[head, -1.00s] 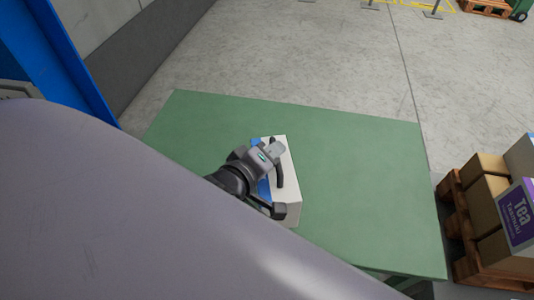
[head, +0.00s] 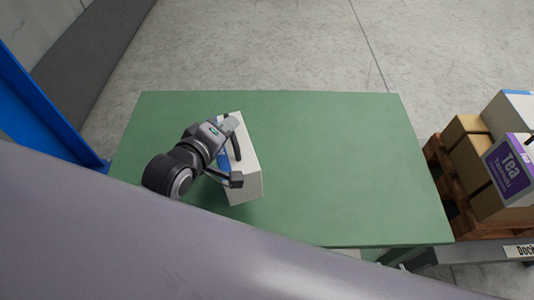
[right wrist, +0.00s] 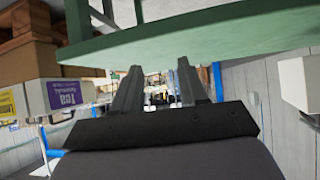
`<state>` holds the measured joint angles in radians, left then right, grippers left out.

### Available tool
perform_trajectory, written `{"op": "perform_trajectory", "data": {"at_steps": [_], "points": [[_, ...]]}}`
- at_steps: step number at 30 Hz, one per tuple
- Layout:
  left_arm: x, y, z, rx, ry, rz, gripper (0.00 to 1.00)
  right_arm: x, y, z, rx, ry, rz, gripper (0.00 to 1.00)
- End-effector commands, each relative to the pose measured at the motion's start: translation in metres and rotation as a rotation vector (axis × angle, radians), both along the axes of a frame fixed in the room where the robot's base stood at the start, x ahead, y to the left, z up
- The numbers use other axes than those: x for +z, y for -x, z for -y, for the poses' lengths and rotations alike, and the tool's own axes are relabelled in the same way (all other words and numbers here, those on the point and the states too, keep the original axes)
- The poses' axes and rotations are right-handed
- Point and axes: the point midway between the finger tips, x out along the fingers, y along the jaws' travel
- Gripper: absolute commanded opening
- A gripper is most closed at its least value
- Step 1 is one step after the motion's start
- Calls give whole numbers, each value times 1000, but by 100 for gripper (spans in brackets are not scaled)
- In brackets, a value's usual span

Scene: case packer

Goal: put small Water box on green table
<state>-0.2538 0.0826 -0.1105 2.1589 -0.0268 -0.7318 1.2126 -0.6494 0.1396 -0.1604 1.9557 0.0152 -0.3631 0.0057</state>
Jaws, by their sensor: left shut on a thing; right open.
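The small Water box (head: 249,175), white with a blue patch, is over the left part of the green table (head: 330,160) in the head view. My left gripper (head: 236,152) is shut on it, with one finger across its top. I cannot tell whether its underside touches the table. The box's lettering is hidden. My right gripper (right wrist: 157,88) shows in the right wrist view with its two fingers apart and nothing between them. The green table's edge (right wrist: 230,45) also shows there, close to the fingers.
A wooden pallet (head: 452,190) with brown cartons (head: 468,140) and a purple-labelled Tea box (head: 510,170) stands right of the table. A blue post (head: 40,110) rises at the left. The table's middle and right are clear.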

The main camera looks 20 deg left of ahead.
Motion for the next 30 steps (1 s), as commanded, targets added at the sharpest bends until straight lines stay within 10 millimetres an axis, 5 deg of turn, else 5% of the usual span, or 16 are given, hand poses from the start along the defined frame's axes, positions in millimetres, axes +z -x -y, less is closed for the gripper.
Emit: {"op": "perform_trajectory", "data": {"at_steps": [7, 14, 21, 30], "points": [[-20, -60, -37, -69, -9, 12, 0, -25, -2, -3, 2, -11, -2, 43], [-9, -112, -96, -75, -8, 14, 0, -46, -3, -6, 7, -15, -8, 43], [31, -150, -172, -32, -8, 15, 0, -65, -5, -9, 13, -24, -7, 43], [101, -162, -257, 38, -4, 13, 0, -82, -8, -10, 14, -29, -9, 43]]}}
